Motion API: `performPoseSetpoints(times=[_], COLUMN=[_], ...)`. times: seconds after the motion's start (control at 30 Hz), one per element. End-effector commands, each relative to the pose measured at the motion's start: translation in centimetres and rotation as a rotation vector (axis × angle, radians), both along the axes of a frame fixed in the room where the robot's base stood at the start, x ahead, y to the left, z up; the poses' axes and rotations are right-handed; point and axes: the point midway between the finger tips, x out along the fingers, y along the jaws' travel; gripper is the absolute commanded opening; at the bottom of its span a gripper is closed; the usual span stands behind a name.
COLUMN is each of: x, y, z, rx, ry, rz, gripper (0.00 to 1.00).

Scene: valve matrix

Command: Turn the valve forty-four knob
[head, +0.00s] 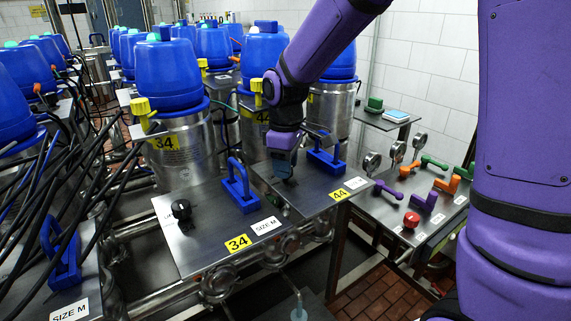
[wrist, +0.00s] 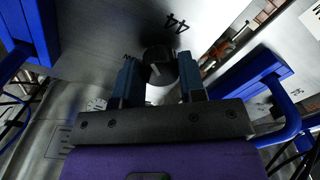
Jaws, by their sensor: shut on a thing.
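The valve forty-four knob (wrist: 158,58) is black and round with a white pointer line, and it sits between my fingers in the wrist view. My gripper (wrist: 159,76) is shut on it, with one blue-grey finger at each side. In the head view my gripper (head: 284,167) reaches down onto the metal plate (head: 305,193) with the yellow 44 label (head: 340,195), and hides the knob there. The wrist view also shows a dark 44 (wrist: 176,24) on the plate just beyond the knob.
Blue handles flank the knob: one to the left (head: 240,186) on the plate marked 34, one to the right (head: 325,157). The 34 plate has its own black knob (head: 181,209). A bench of coloured valves and gauges (head: 408,219) stands at right.

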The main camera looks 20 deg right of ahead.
Motion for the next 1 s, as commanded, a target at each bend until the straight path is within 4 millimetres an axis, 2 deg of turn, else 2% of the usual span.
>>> performPoseSetpoints(times=[0.37, 1.0], x=[0.02, 0.03], y=[0.01, 0.02], z=[0.04, 0.06], rx=[0.000, 0.000], ry=[0.000, -0.001], rz=[-0.194, -0.797], gripper=[0.14, 0.14])
